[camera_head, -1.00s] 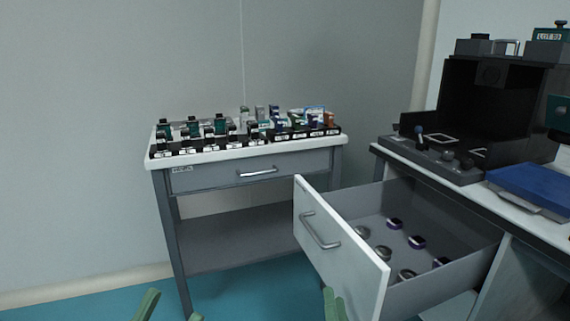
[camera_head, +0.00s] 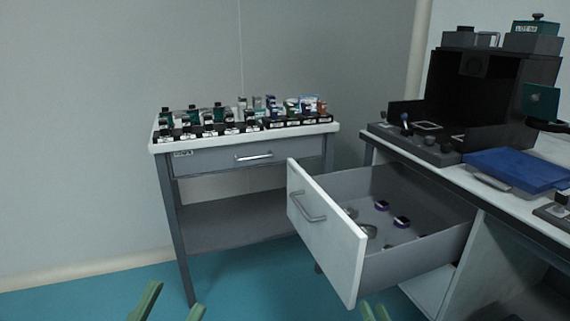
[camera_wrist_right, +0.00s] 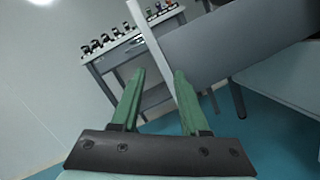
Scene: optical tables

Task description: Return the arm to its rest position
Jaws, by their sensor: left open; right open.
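My left gripper (camera_head: 172,303) shows at the bottom edge of the head view, its two green fingers apart and nothing between them. My right gripper (camera_head: 374,312) shows only as green fingertips at the bottom edge, below the open drawer. In the right wrist view my right gripper (camera_wrist_right: 155,75) has its green fingers spread with nothing held. Beyond them are the drawer front's edge and the side table. Most of both arms is out of view.
A white-fronted drawer (camera_head: 325,240) stands pulled out from the right bench, with several small round parts inside. The side table (camera_head: 245,146) holds rows of small items. A blue case (camera_head: 515,170) lies on the bench (camera_head: 480,190). The blue floor (camera_head: 240,285) in front is clear.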

